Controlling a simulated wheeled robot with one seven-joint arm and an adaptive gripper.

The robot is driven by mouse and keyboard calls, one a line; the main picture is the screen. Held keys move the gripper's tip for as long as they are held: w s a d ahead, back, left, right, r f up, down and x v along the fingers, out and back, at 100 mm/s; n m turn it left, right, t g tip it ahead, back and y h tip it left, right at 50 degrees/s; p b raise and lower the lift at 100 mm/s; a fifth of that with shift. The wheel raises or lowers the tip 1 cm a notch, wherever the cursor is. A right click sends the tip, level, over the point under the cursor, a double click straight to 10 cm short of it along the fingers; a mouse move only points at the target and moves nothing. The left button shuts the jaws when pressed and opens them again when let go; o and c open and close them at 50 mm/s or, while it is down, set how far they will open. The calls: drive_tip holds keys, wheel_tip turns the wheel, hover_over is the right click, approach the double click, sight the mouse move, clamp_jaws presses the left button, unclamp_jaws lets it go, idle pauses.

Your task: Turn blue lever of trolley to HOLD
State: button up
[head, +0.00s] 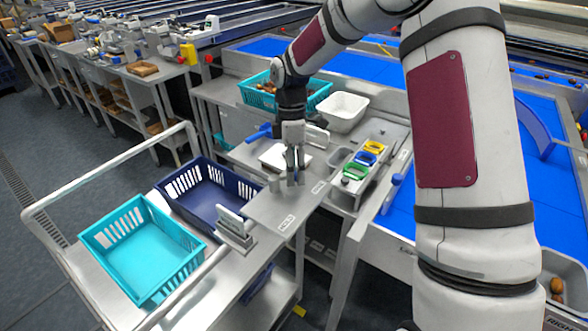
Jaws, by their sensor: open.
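The metal trolley (75,258) stands at the lower left with its tubular handle. A flat grey plate (262,212) lies at its right side, with printed labels on its right edge that are too small to read surely. My gripper (295,180) points down, open, just over the far part of this plate. No blue lever shows clearly on the trolley; my gripper may hide it.
A turquoise crate (112,222) and a navy crate (163,190) stand on the trolley. Floor is free at left.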

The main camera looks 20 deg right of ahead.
drive_tip(key=shift+f, duration=0.15)
clamp_jaws()
